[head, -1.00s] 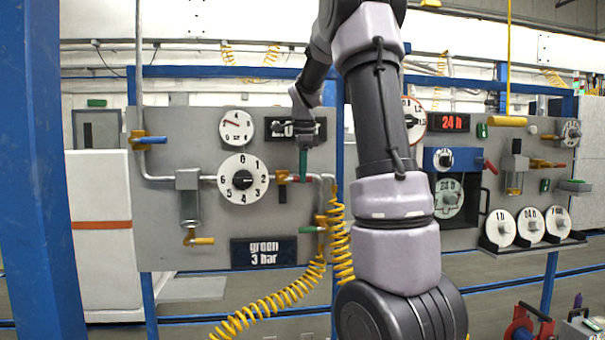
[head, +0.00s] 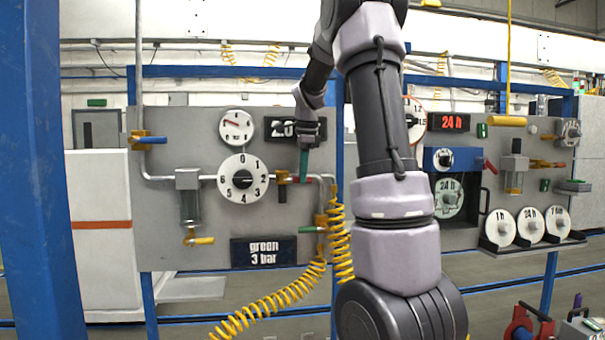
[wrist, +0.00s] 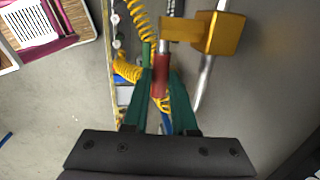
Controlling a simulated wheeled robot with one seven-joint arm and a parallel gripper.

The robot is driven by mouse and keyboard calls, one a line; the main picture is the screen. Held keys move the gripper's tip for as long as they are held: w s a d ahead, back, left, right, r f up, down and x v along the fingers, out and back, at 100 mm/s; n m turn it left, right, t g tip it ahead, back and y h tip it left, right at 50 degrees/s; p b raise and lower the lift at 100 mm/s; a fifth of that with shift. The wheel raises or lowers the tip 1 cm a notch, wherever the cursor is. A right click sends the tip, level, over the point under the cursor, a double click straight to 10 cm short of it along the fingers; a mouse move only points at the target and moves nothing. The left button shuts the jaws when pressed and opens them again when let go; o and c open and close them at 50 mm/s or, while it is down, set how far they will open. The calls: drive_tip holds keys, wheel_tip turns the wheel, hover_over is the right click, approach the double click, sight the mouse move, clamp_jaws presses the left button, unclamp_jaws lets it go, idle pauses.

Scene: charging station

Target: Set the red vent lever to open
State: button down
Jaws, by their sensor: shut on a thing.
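The red vent lever (head: 300,180) sticks out to the right from its brass valve on the grey panel, right of the large numbered dial (head: 241,179). In the wrist view the red lever (wrist: 160,78) lies between my green fingers, with the brass valve (wrist: 220,34) beside it at the upper right. My gripper (head: 303,172) reaches down from above and is shut on the lever; it also shows in the wrist view (wrist: 160,92). The fingers hide part of the lever.
A yellow coiled hose (head: 340,240) hangs just right of the lever. A green-handled valve (head: 311,229) sits below it. A black display (head: 280,130) is partly behind my wrist. A small gauge (head: 237,126) is above the dial. A sign (head: 263,253) reads "green 3 bar".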

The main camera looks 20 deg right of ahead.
sight(308, 179)
drive_tip(key=f+y, duration=0.1)
drive_tip(key=y, duration=0.2)
drive_tip(key=shift+d+f+t, duration=0.3)
drive_tip(key=shift+f+t, duration=0.05)
drive_tip(key=shift+t, duration=0.05)
drive_tip(key=shift+a+f+m+t+y, duration=0.1)
drive_tip(key=shift+f+m+t+y, duration=0.25)
drive_tip(key=shift+y, duration=0.5)
drive_tip(key=shift+a+f+m+t+y, duration=0.1)
drive_tip(key=shift+f+t+y, duration=0.15)
drive_tip(key=shift+f+y, duration=0.45)
drive_tip(key=shift+r, duration=0.1)
drive_tip(key=c, duration=0.7)
unclamp_jaws()
